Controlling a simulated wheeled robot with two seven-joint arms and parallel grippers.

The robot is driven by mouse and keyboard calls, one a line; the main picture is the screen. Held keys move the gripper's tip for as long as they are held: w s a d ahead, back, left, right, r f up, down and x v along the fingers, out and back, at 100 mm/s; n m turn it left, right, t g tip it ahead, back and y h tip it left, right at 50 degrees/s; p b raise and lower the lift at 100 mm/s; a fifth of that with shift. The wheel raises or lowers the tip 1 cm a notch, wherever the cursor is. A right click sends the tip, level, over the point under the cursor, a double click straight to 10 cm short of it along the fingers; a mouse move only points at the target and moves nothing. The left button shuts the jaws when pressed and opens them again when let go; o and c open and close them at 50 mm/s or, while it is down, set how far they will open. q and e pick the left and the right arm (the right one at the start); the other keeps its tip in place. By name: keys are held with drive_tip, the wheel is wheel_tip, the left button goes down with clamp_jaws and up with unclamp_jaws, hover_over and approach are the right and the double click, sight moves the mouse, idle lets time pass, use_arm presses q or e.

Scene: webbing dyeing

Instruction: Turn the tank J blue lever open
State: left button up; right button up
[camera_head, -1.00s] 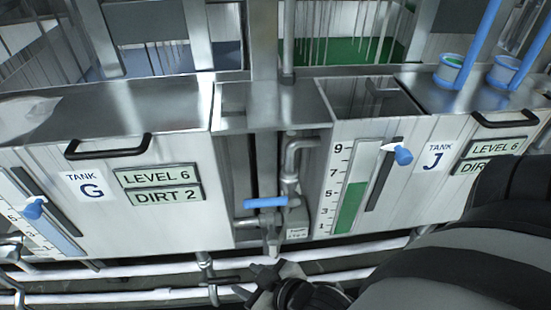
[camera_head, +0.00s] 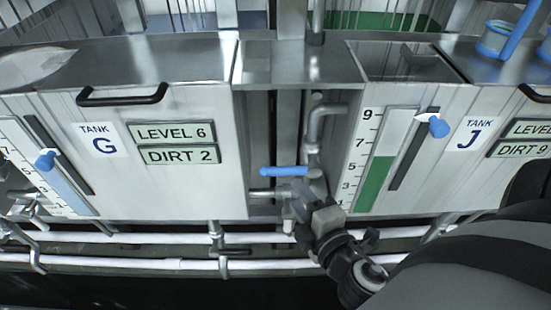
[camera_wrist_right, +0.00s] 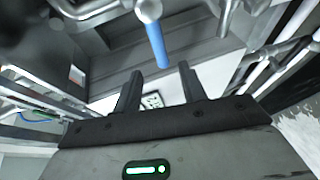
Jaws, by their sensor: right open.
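The blue lever (camera_head: 284,171) lies roughly level on the steel pipe valve in the gap between tank G and tank J (camera_head: 470,134). In the right wrist view the blue lever (camera_wrist_right: 156,43) hangs just beyond the fingertips, roughly in line with the space between them. My right gripper (camera_head: 308,195) is just below and right of the lever in the head view. Its two dark fingers are apart and empty in the right wrist view (camera_wrist_right: 160,71). I cannot tell whether a finger touches the valve. The gripper partly hides the valve's lower part. My left gripper is not in view.
The tank G panel (camera_head: 105,141) stands left of the gap, with a blue pointer (camera_head: 46,160). Tank J has a green level gauge (camera_head: 374,180) and a blue pointer (camera_head: 438,126). White pipes (camera_head: 130,263) run low along the front. A vertical steel pipe (camera_head: 314,135) rises beside the lever.

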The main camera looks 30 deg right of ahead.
sight(287, 171)
drive_tip(key=p+x, duration=0.2)
drive_tip(key=x, duration=0.9)
drive_tip(key=shift+w+f, duration=0.15)
drive_tip(key=shift+w, duration=0.25)
clamp_jaws()
